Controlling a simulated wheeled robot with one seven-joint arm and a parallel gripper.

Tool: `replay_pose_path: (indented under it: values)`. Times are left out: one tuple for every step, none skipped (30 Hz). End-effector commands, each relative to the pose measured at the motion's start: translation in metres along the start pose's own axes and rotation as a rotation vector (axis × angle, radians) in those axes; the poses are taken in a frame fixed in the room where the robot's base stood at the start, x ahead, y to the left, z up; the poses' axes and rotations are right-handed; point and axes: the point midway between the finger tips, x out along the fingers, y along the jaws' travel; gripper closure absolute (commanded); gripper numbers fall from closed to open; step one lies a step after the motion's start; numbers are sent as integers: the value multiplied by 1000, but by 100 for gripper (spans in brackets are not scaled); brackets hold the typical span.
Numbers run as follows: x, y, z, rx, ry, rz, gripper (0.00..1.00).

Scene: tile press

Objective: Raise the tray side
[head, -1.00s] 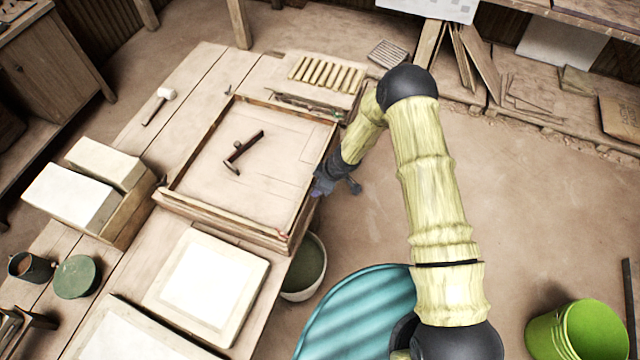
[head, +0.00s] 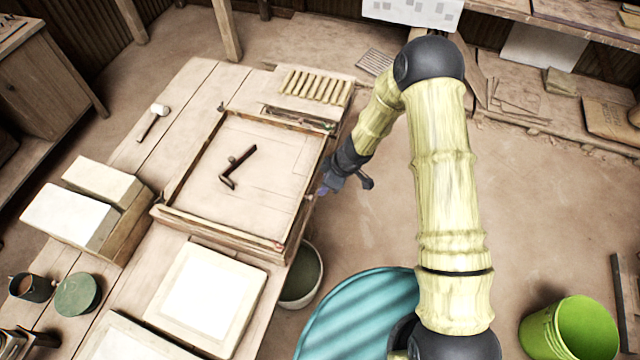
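The tray (head: 187,151) is a shallow, square wooden frame with low sides, lying on the workbench. A dark hammer (head: 238,165) lies on its pale floor. The tray's right side (head: 312,175) faces my arm, and its near side (head: 215,228) is a thick wooden rail. My gripper (head: 325,190) is just outside the right side, around the middle of that edge. It looks close to the side but I cannot tell whether it touches. Its fingers are small and dark, so I cannot tell whether they are open or shut.
Ribbed wooden slats (head: 315,87) lie beyond the tray. Pale blocks (head: 70,212) stand at its left, and a white slab (head: 206,298) lies in front. A bucket (head: 300,278) stands under the bench edge, near a teal ribbed surface (head: 360,318).

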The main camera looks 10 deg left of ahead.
Motion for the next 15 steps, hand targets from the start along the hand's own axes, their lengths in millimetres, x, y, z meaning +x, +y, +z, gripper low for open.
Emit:
replay_pose_path:
  values:
    - [-14,1,-1,-1,-1,3,57]
    - [-20,1,-1,-1,-1,3,57]
    - [-27,1,-1,-1,0,3,57]
    - [-31,1,0,1,-1,4,57]
    - [-36,1,0,0,-1,4,57]
    - [-40,1,0,-1,0,2,57]
    - [-43,1,0,0,-1,2,57]
    - [-45,1,0,1,-1,2,57]
    - [-48,1,0,1,0,2,57]
    - [-49,1,0,1,0,2,57]
    - [-50,1,0,1,0,1,57]
    - [-50,1,0,1,1,1,57]
    - [-50,1,1,1,1,1,57]
    - [-50,0,1,1,1,0,57]
    - [-50,0,1,1,1,0,57]
